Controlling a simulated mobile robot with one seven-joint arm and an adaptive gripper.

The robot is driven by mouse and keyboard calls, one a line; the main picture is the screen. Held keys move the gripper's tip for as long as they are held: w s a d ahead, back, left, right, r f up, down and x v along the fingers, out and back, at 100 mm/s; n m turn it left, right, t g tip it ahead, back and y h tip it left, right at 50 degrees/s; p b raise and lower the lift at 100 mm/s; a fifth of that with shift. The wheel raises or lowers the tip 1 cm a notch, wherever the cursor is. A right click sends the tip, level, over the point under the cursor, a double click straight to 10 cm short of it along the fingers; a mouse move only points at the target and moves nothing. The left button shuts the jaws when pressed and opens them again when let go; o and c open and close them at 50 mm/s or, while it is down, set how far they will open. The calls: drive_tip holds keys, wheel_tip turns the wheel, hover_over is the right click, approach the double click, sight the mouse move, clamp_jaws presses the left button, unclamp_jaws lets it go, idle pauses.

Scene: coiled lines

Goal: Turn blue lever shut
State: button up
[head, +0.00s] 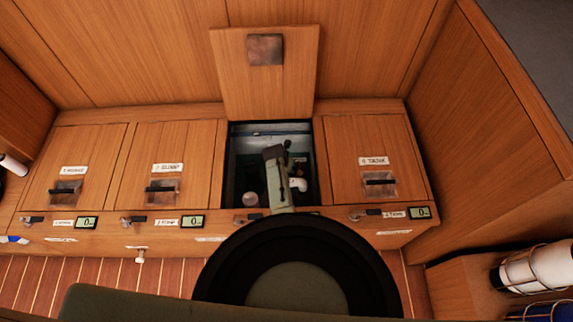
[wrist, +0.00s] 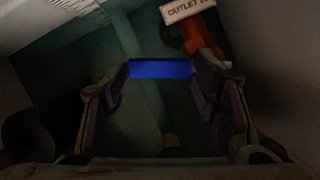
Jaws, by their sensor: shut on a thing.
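The blue lever (wrist: 160,69) shows in the wrist view as a flat blue bar lying crosswise. My gripper (wrist: 162,78) has one finger at each end of it and is shut on it. In the head view my gripper (head: 275,155) reaches down into the open compartment (head: 235,198) in the bench, and my arm hides much of the inside. The blue lever cannot be made out in the head view. The lever's pivot is hidden or too dark to see.
A white label reading "OUTLET" (wrist: 187,9) and an orange-red fitting (wrist: 200,36) stand close behind the right finger. White walls hem in the compartment. Its wooden lid (head: 268,85) stands open at the back. A white pipe (head: 298,184) lies right of my gripper. Closed hatches flank it.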

drive_tip(key=shift+s+f, duration=0.1)
drive_tip(key=shift+s, duration=0.05)
idle(0.5)
drive_tip(key=o, duration=1.7)
drive_tip(key=v, duration=1.2)
drive_tip(key=shift+d, duration=0.1)
drive_tip(key=shift+c, duration=0.4)
